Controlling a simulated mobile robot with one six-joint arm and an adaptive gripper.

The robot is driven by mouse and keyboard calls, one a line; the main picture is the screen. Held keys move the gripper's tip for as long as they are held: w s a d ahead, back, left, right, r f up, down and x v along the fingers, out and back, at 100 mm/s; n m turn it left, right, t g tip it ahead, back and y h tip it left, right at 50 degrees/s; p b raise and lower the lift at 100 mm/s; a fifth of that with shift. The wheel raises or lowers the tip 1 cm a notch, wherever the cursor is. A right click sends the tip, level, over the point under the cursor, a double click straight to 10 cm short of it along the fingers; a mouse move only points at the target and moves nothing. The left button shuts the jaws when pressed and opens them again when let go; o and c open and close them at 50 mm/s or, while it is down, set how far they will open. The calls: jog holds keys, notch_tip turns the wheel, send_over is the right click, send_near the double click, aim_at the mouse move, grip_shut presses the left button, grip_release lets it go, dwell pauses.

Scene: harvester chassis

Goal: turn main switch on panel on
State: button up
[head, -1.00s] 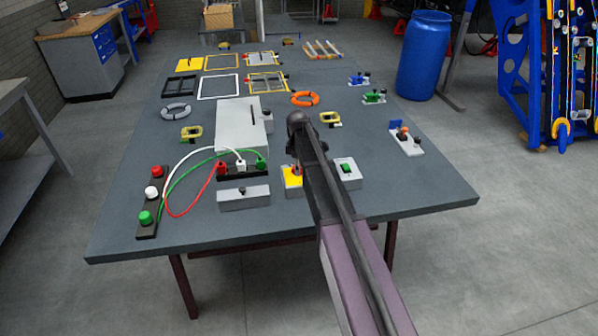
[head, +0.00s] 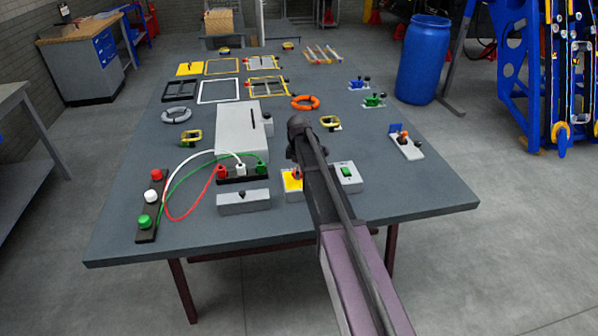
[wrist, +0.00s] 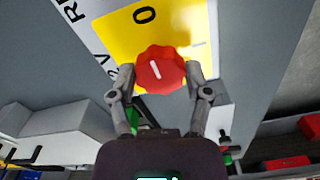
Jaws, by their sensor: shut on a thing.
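The main switch is a red scalloped knob (wrist: 160,70) with a short white mark, on a yellow plate (wrist: 187,20) set on a pale panel. In the wrist view the white mark is tilted, its upper end leaning left. A black 0 and parts of other letters show on the panel. My gripper (wrist: 161,77) has one finger on each side of the knob and is shut on it. In the head view the yellow plate (head: 291,181) shows beside my arm, which hides part of the panel; the knob is hard to make out there.
A grey box with a green switch (head: 347,171) stands just right of my arm. A grey box with a black knob (head: 243,201) stands to the left, near a socket strip with cables (head: 231,178). A large grey box (head: 232,128) stands behind. The table's front edge is clear.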

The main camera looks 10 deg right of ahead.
jog(key=shift+m, duration=0.5)
jog(key=m, duration=0.3)
jog(key=shift+m, duration=0.4)
jog(key=m, duration=1.3)
jog(key=shift+a, duration=0.1)
jog(key=o, duration=1.2)
jog(key=shift+c, duration=0.2)
jog(key=shift+s, duration=0.15)
